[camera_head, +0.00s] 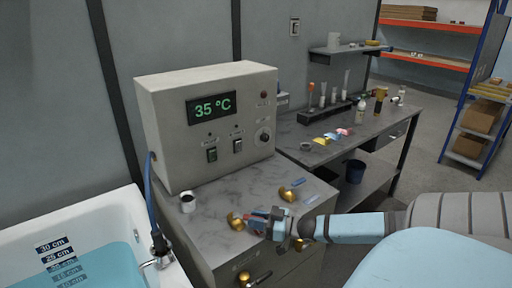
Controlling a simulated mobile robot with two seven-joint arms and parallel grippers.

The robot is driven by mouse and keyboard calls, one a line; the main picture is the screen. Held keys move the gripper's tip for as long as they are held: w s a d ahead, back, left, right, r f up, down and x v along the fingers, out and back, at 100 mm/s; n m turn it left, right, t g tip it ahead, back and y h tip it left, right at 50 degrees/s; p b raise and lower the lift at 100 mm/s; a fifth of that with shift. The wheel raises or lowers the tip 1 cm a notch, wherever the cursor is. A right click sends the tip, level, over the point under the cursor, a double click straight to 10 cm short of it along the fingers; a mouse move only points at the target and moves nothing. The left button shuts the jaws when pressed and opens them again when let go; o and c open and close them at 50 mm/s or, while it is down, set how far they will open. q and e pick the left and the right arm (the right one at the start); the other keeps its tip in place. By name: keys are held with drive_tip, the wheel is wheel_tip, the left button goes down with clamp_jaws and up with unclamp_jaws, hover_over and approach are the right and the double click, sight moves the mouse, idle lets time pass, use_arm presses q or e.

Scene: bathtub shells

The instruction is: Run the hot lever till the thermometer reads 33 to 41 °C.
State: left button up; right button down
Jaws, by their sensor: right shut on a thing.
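The thermometer display (211,108) on the large grey box reads 35 °C in green digits. Two brass lever fittings stand on the marble-topped cabinet: a front one (236,221) and a rear one (287,194) near blue labels. My right gripper (262,218) is shut at the front brass lever, reaching in from the right; its fingers hide most of the handle. A little red shows beside the fingers. My left gripper is out of view.
A white cup (188,203) stands on the cabinet beside the box. A blue hose (149,190) runs down to the metal spout (158,261) at the tub rim. A workbench (340,152) with bottles and small coloured items stands behind, with a dark bin (355,171) below.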

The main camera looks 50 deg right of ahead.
drive_tip(key=c, duration=1)
unclamp_jaws()
drive_tip(key=shift+s, duration=0.15)
drive_tip(key=p+v, duration=0.1)
drive_tip(key=v, duration=1.2)
drive_tip(key=shift+s+d, duration=0.2)
drive_tip(key=shift+s, duration=0.05)
